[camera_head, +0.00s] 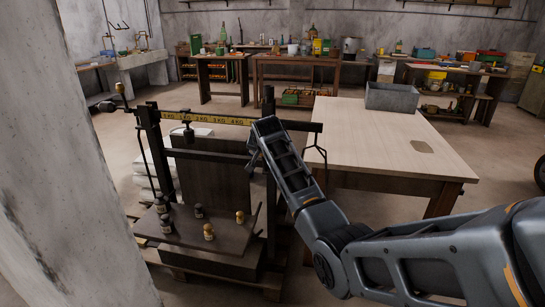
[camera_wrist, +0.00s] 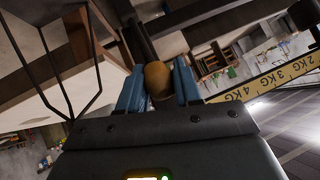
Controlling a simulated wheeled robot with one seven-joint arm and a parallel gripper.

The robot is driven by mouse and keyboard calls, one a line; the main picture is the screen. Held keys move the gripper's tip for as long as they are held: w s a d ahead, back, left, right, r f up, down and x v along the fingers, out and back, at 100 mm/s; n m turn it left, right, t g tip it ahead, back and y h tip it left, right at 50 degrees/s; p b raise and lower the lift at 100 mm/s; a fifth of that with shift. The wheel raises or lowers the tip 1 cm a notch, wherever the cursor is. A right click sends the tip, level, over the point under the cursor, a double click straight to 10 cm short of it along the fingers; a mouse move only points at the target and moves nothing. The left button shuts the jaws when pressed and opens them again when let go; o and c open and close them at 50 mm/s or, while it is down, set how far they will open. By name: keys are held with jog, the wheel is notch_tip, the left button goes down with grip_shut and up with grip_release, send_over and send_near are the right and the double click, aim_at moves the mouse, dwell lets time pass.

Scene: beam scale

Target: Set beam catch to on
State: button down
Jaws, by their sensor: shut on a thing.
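The beam scale stands left of the wooden table, its yellow marked beam (camera_head: 218,119) running across the top; the beam also shows in the wrist view (camera_wrist: 272,83). My gripper (camera_head: 254,146) is at the right end of the beam. In the wrist view, the blue fingers of my gripper (camera_wrist: 158,88) are shut on a round tan knob (camera_wrist: 157,76) at the end of a dark bar. This looks like the beam catch's handle, beside the 4 KG end. In the head view my arm hides the knob, and I cannot tell the catch's setting.
Several small weights (camera_head: 208,231) stand on the scale's platform (camera_head: 180,228). A dark poise (camera_head: 188,132) hangs on the beam. The wooden table (camera_head: 365,137) with a grey bin (camera_head: 393,97) is close on the right. Dark hanger rods (camera_wrist: 80,62) are near my gripper.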

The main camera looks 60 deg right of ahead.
jog(key=shift+w+d+r+g+y+p, duration=0.15)
jog(key=shift+w+d+g+y+p, duration=0.1)
jog(key=shift+d+y, duration=0.25)
jog(key=shift+w+d+r+g+y+p, duration=0.1)
jog(key=shift+d+g+y+p, duration=0.15)
jog(key=shift+d+y, duration=0.25)
jog(key=shift+d, duration=0.15)
jog(key=c, duration=0.8)
grip_release()
jog(key=shift+r, duration=0.15)
jog(key=v, duration=0.7)
jog(key=shift+s+a, duration=0.15)
jog(key=shift+a, duration=0.1)
jog(key=shift+r, duration=0.1)
